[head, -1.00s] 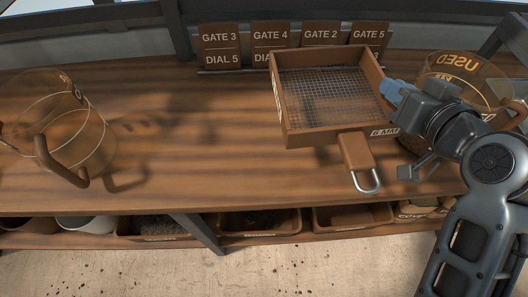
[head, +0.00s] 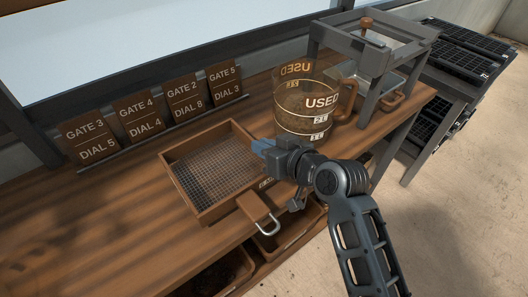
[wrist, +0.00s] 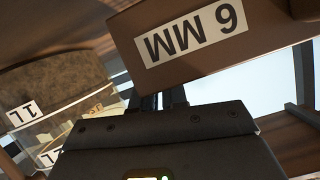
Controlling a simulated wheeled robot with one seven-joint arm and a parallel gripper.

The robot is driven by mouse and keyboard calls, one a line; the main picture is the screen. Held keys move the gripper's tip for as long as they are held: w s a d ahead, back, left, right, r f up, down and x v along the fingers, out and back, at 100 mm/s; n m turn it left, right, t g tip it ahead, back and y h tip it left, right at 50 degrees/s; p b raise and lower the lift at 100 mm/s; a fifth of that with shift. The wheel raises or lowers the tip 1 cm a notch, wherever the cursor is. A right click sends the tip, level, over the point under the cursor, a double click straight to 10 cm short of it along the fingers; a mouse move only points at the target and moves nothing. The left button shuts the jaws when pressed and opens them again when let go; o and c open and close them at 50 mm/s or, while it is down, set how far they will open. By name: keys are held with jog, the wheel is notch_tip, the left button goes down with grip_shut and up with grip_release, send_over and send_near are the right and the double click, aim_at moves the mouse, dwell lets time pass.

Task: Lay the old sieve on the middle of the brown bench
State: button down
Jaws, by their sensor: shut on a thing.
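The old sieve (head: 212,172) is a square brown frame with grey wire mesh, a short handle and a metal loop at the front. It is roughly level over the brown bench (head: 75,225); I cannot tell whether its underside touches the bench top. My gripper (head: 266,150) is shut on the sieve's right-hand wall. The wrist view shows that wall (wrist: 270,50) close up with a "6 MM" label, at the jaws (wrist: 160,101). The fingertips are partly hidden.
A clear jug marked USED (head: 300,110) stands just behind and right of my gripper. A grey stand (head: 375,65) is beyond it. Gate and dial cards (head: 140,118) line the back edge. Bins sit below the front edge. Bench left of the sieve is clear.

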notch_tip(320, 180, down, 2)
jog(key=c, duration=1.2)
grip_release()
jog(key=shift+o, duration=0.2)
jog(key=v, duration=1.2)
